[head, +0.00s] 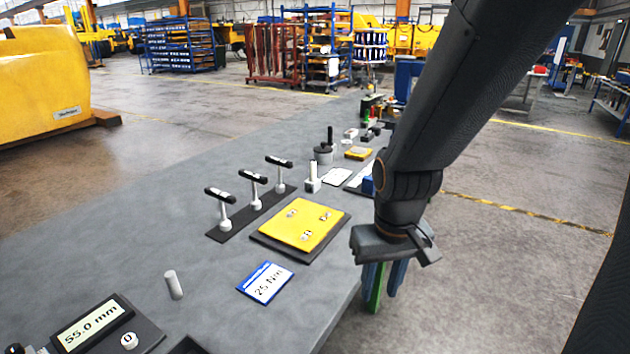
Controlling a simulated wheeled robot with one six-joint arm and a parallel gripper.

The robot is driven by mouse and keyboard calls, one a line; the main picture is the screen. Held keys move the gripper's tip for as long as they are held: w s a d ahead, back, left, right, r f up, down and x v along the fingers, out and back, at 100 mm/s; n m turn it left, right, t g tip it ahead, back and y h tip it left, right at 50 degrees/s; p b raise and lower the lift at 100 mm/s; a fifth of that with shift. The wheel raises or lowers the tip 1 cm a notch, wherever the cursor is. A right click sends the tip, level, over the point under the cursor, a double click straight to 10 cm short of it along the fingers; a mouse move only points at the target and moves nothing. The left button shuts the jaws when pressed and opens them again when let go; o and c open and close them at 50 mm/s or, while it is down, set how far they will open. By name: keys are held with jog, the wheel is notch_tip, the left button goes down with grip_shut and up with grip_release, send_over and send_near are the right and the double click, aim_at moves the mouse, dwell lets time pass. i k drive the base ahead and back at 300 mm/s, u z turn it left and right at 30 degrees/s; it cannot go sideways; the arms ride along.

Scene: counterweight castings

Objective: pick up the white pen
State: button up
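No thing here shows clearly as a pen. A plain white rod (173,284) stands, slightly tilted in the picture, on the near left of the grey table; I cannot tell if it is the white pen. Another white upright piece (312,176) stands on a small block farther back. My gripper (385,287) points down at the table's right edge, well to the right of the white rod. Blue-grey finger parts and a green strip show close together. I cannot tell whether the green is a finger part or something between the fingers.
The table's left side is bare.

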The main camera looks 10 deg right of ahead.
aim_at(312, 163)
jog(key=z, duration=1.65)
jog(key=i, duration=2.3)
jog(key=u, duration=2.75)
